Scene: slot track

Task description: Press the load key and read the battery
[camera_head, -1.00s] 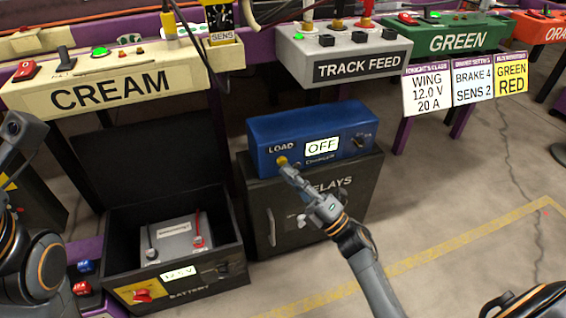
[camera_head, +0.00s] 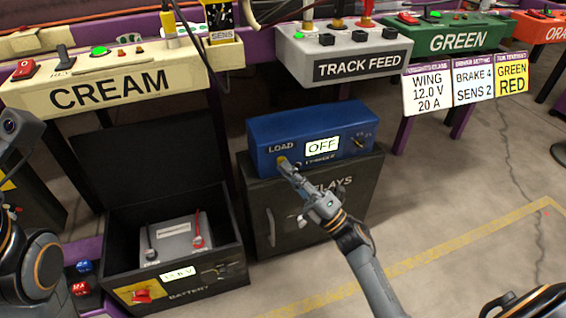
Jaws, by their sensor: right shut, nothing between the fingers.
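The blue charger box (camera_head: 268,137) sits on top of the dark RELAYS cabinet (camera_head: 368,180). Its front has a LOAD label, a display reading OFF and a yellow load key (camera_head: 282,160). My right gripper (camera_head: 286,168) is shut and empty, its tip at the load key, apparently touching it and partly hiding it. The grey battery (camera_head: 175,239) with black and red terminal leads sits in an open black box (camera_head: 222,268) at lower left. A small white readout (camera_head: 178,275) on the box's front shows blurred digits in volts. My left arm shows at the left edge; its fingertips do not.
The CREAM station (camera_head: 110,85) stands above the battery box. The TRACK FEED box (camera_head: 357,62) and GREEN station (camera_head: 463,40) are behind the charger. Hanging cards (camera_head: 428,91) are at right.

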